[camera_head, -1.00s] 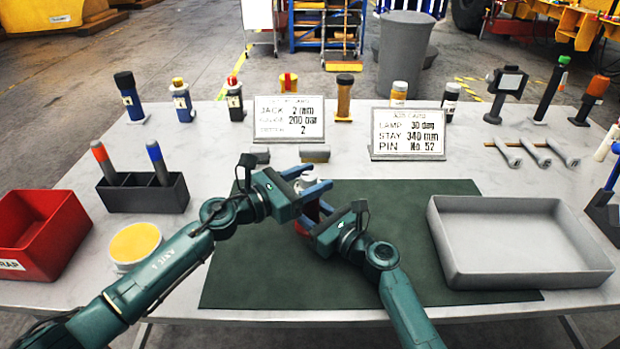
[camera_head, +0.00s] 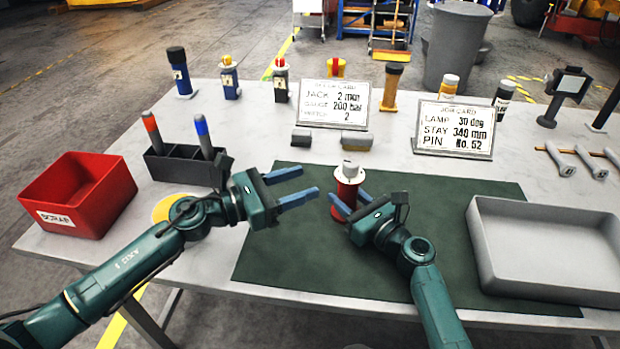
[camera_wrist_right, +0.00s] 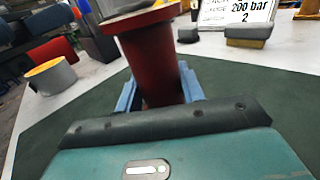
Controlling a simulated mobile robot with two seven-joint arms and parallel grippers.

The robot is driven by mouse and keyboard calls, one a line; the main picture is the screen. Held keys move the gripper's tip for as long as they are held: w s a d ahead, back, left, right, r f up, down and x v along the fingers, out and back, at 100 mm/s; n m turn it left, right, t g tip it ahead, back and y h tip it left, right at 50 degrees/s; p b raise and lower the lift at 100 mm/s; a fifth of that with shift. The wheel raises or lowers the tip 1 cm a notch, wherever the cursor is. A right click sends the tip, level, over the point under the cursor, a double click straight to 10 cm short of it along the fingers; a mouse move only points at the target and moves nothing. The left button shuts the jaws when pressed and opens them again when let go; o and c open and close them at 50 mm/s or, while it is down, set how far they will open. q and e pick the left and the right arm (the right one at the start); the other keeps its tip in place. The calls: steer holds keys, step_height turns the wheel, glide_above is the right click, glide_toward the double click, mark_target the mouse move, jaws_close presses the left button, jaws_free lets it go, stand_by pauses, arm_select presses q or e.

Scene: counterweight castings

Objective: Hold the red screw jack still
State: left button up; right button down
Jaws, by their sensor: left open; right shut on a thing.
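The red screw jack (camera_head: 346,194) stands upright on the dark green mat (camera_head: 290,256), with a pale grey head on top. My right gripper (camera_head: 348,204) is shut on its red body. In the right wrist view the jack (camera_wrist_right: 152,62) sits between the blue fingers of my right gripper (camera_wrist_right: 158,92), and its top is cut off by the frame edge. My left gripper (camera_head: 302,184) is open and empty, to the left of the jack and apart from it.
A grey tray (camera_head: 478,222) lies at right, a red scrap bin (camera_head: 118,196) at left. A dark holder (camera_head: 168,166) carries a red-topped and a blue-topped tool. Two cards (camera_head: 333,124) (camera_head: 440,146) and several bottles stand behind the mat. The mat's front is clear.

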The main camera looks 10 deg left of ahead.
steer(key=shift+f, duration=0.1)
steer(key=c, duration=0.8)
jaws_free()
steer(key=shift+s+d, duration=0.1)
